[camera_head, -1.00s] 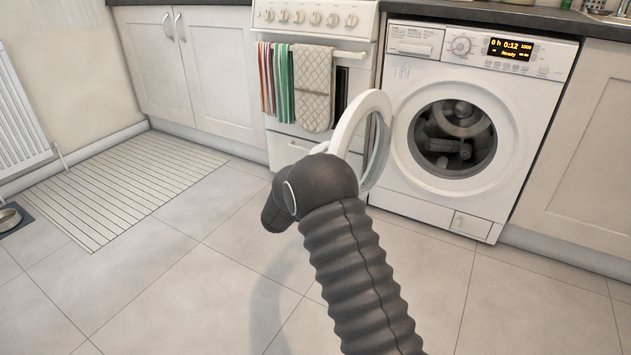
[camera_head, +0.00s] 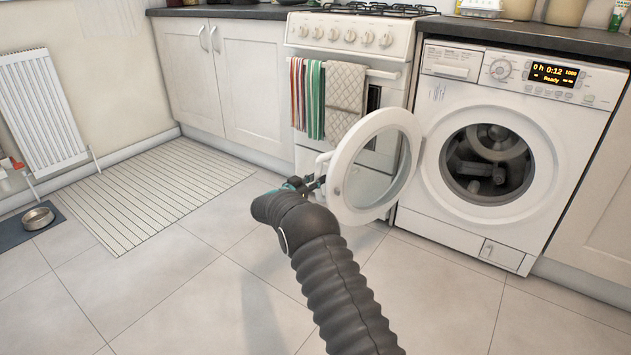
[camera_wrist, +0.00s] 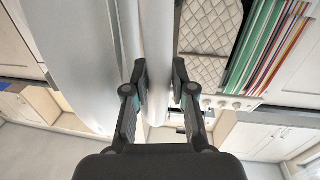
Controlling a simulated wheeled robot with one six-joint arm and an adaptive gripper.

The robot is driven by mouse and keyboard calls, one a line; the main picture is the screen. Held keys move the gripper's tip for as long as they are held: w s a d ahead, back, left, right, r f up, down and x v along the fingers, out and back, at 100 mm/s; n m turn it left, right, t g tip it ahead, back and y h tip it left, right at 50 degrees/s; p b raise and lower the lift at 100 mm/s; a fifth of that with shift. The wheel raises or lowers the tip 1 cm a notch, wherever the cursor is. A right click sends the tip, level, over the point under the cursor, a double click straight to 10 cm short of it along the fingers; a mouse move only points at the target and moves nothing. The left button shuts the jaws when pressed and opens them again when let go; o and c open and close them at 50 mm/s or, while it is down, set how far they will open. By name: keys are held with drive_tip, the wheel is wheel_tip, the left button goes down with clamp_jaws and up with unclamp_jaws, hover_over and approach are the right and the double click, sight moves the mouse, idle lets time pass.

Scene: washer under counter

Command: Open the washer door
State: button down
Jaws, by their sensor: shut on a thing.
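The white washer (camera_head: 510,150) stands under the counter at the right in the head view, its drum opening uncovered. Its round door (camera_head: 347,170), a white ring with clear glass, stands open, swung out to the left of the opening. My gripper (camera_head: 314,185) is at the door's free outer edge. In the wrist view my gripper (camera_wrist: 160,82) has its two dark fingers on either side of a white upright part of the door edge (camera_wrist: 158,45), shut on it. My dark wrist hides part of the contact in the head view.
A white cooker (camera_head: 345,45) with hanging towels (camera_head: 345,95) stands behind the door. The tiled floor in front is clear.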

drive_tip(key=shift+d+r, duration=0.15)
drive_tip(key=shift+d, duration=0.1)
drive_tip(key=c, duration=1.3)
unclamp_jaws()
drive_tip(key=shift+o, duration=0.3)
drive_tip(key=shift+w+d, duration=0.1)
drive_tip(key=shift+d, duration=0.2)
drive_tip(key=shift+s+a, duration=0.3)
drive_tip(key=shift+a, duration=0.45)
drive_tip(key=v, duration=1)
drive_tip(key=shift+s+a, duration=0.2)
drive_tip(key=shift+s, duration=0.2)
